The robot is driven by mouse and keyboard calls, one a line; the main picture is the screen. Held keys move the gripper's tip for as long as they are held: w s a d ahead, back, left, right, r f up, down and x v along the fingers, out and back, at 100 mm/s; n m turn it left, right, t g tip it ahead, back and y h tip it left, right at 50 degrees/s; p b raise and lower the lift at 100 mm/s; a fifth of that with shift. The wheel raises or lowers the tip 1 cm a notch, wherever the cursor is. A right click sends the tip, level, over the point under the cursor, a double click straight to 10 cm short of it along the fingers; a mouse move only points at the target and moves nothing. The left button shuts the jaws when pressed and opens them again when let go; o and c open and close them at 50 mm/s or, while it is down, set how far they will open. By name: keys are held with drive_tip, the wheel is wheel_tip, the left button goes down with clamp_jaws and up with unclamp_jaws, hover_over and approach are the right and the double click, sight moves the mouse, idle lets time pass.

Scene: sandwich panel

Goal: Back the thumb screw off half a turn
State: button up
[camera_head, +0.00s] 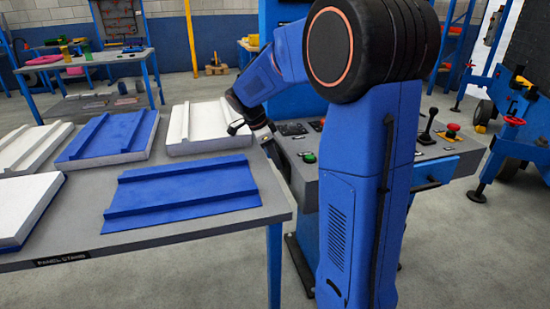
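I cannot make out a thumb screw for certain in the head view. My gripper (266,136) is small and partly lost against the edge of the control console (425,152). It points down between the panel table (235,225) and the console. Whether its fingers are open or shut, and whether they touch anything, is too small to tell. My blue arm stands in front of the console and hides its middle.
A loose blue profiled sheet (182,192) lies at the table's front. Behind it are a blue-topped panel (108,137) and a white panel (205,128). The console carries a green button (309,157) and a black lever (428,126). A blue wheeled frame with a red knob (514,121) stands right.

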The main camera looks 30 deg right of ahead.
clamp_jaws()
drive_tip(key=shift+w+d+n+g+y, duration=0.1)
drive_tip(key=shift+w+n+g+y, duration=0.1)
drive_tip(key=shift+g, duration=0.5)
drive_tip(key=shift+w+n+g+y, duration=0.1)
drive_tip(key=shift+w+g+y, duration=0.1)
drive_tip(key=shift+g, duration=0.5)
drive_tip(key=shift+o, duration=0.6)
unclamp_jaws()
drive_tip(key=v, duration=1.7)
drive_tip(key=shift+r, duration=0.15)
